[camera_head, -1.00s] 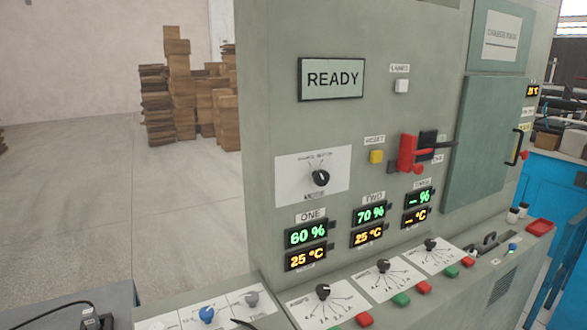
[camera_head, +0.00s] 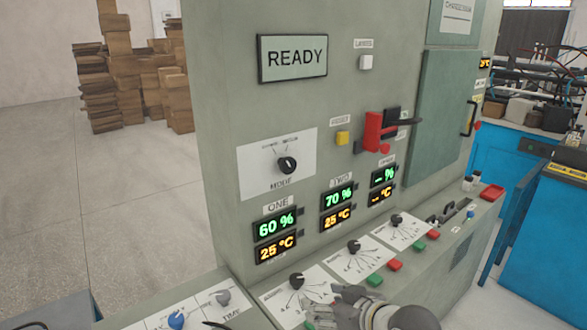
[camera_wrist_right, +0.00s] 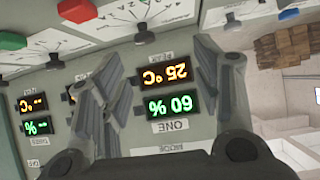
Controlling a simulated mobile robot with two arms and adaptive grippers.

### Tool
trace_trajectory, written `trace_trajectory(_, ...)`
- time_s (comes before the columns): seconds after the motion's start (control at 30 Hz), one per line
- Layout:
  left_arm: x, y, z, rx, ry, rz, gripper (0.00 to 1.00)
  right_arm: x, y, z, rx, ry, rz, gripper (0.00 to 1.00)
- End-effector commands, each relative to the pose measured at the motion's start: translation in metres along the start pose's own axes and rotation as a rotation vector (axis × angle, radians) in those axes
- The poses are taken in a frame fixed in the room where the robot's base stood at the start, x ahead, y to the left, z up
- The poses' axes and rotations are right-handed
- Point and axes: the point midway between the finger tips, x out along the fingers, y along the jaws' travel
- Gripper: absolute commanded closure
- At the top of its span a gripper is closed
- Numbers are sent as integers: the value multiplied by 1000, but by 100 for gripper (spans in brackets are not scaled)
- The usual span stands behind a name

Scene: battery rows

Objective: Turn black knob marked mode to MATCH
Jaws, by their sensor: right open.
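The black mode knob (camera_head: 287,165) sits on a white plate (camera_head: 252,178) marked MODE, left of centre on the grey-green cabinet front. The small position labels above the knob are too blurred to read, so I cannot tell its setting. My right gripper (camera_head: 330,298) is low at the bottom of the head view, in front of the sloped console, below and apart from the knob. In the right wrist view its fingers (camera_wrist_right: 158,55) are spread, with nothing between them. That view is upside down and shows the MODE plate (camera_wrist_right: 172,149) at the bottom; the knob is hidden there. My left gripper is not seen.
A READY display (camera_head: 292,57) is above the plate. A red lever switch (camera_head: 373,132) and yellow button (camera_head: 342,138) are to its right. Lit readouts (camera_head: 275,224) lie below. The sloped console carries several black knobs (camera_head: 354,247) and coloured buttons (camera_head: 374,280). Open floor is left.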

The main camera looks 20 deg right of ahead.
Motion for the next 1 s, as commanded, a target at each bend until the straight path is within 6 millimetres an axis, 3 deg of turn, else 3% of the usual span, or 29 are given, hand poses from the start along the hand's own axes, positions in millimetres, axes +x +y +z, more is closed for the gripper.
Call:
trace_trajectory(0.03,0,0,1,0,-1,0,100,-1,6,-29,-5,68,-5,42)
trace_trajectory(0.2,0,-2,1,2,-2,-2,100,-22,25,-131,-28,325,-35,42)
trace_trajectory(0.3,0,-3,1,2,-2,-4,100,-40,32,-178,-38,451,-52,42)
trace_trajectory(0.4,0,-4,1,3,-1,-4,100,-56,38,-208,-46,537,-61,42)
trace_trajectory(0.63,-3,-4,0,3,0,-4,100,-61,40,-232,-49,595,-69,42)
trace_trajectory(1.0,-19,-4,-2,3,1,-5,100,-10,34,-267,-47,592,-71,42)
